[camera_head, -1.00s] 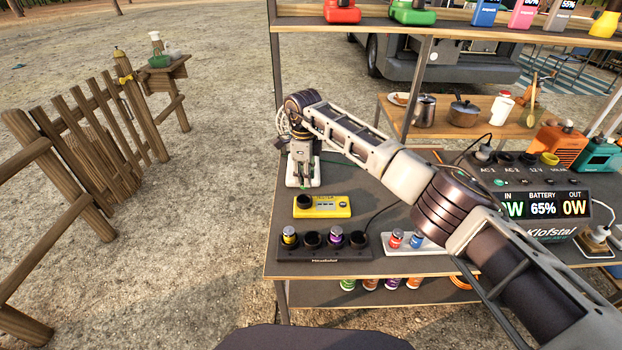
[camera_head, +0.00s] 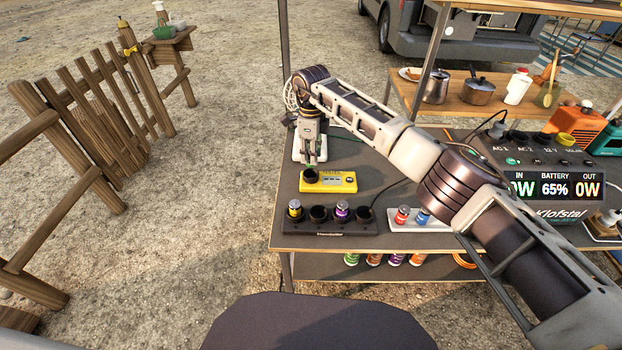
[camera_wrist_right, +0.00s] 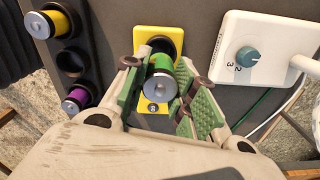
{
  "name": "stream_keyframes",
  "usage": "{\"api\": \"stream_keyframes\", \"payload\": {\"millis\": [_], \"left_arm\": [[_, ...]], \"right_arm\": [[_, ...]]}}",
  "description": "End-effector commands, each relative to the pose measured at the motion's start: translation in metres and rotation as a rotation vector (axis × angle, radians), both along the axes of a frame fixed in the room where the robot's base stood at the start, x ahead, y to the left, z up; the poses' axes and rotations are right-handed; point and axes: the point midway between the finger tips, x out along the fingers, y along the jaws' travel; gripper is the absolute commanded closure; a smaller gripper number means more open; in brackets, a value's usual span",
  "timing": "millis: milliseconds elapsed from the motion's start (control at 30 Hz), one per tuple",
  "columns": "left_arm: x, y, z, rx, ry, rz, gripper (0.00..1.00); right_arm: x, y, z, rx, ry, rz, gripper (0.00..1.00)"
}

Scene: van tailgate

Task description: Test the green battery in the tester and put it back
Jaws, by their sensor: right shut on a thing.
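The green battery (camera_wrist_right: 163,86) is held between the fingers of my right gripper (camera_head: 311,160), its silver end facing the right wrist camera. In the head view only a little green (camera_head: 310,165) shows at the fingertips. The yellow tester (camera_head: 343,184) lies on the table, its black socket (camera_head: 310,177) at its left end, just below the fingertips. In the wrist view the battery lines up with the tester's socket (camera_wrist_right: 159,46); I cannot tell whether its far end is inside. My left gripper is not in view.
A black rack (camera_head: 330,228) holds a yellow battery (camera_head: 294,208) and a purple battery (camera_head: 342,210), with two empty sockets. A white tray (camera_head: 432,226) holds red and blue batteries. A white box with a dial (camera_wrist_right: 258,52) stands behind the gripper. A power station (camera_head: 550,188) stands right.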

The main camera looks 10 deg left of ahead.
Motion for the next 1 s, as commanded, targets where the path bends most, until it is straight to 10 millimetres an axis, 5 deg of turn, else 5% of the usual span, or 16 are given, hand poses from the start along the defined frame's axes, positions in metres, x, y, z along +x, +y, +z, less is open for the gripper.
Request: {"api": "stream_keyframes", "payload": {"millis": [500,1000], "left_arm": [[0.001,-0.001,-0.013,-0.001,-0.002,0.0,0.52],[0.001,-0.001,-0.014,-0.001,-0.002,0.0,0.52]], "right_arm": [[0.0,0.0,-0.025,-0.001,0.0,-0.001,1.0],[0.0,0.0,-0.027,0.0,-0.001,0.0,1.0]]}}
